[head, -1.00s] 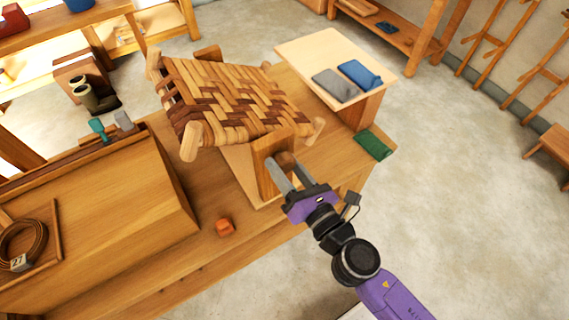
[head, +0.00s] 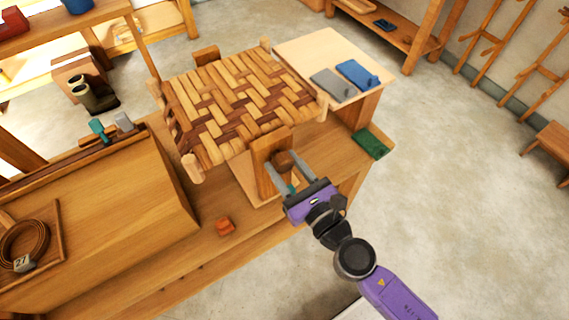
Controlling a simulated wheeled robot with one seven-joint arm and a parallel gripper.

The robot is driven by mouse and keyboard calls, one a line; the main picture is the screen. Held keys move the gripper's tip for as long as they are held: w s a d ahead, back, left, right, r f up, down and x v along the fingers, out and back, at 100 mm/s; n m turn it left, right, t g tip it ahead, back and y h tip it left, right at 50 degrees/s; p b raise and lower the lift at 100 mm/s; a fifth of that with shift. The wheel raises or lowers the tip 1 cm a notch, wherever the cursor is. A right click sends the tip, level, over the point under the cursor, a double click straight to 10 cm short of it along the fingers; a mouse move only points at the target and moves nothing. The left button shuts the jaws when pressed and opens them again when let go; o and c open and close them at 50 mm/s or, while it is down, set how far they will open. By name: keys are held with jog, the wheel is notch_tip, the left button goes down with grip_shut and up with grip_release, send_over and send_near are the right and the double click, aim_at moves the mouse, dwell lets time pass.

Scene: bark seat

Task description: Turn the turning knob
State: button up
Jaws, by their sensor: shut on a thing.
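The turning knob (head: 283,159) is a small brown wooden knob on the front of an upright wooden bracket (head: 265,160). My gripper (head: 281,170) has its two grey fingers on either side of the knob and is shut on it. The fingers partly hide the knob. Behind the bracket, a woven bark seat (head: 235,105) of light and dark strips sits in a frame with rounded post ends. It shows its top face toward the camera, only slightly tilted.
A raised board (head: 318,48) at the right holds a grey cloth (head: 332,85) and a blue cloth (head: 358,75). A green cloth (head: 371,144) lies at the bench's right end. A large wooden box (head: 90,225) stands left.

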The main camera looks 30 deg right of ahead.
aim_at(286, 171)
jog(key=shift+f, duration=0.1)
jog(key=o, duration=1.4)
jog(key=shift+c, duration=0.2)
jog(key=s+b, duration=0.3)
jog(key=s, duration=0.3)
jog(key=shift+s+f, duration=0.15)
jog(key=shift+f, duration=0.05)
jog(key=shift+s+r+b, duration=0.25)
jog(key=shift+s+b, duration=0.15)
jog(key=shift+s, duration=0.35)
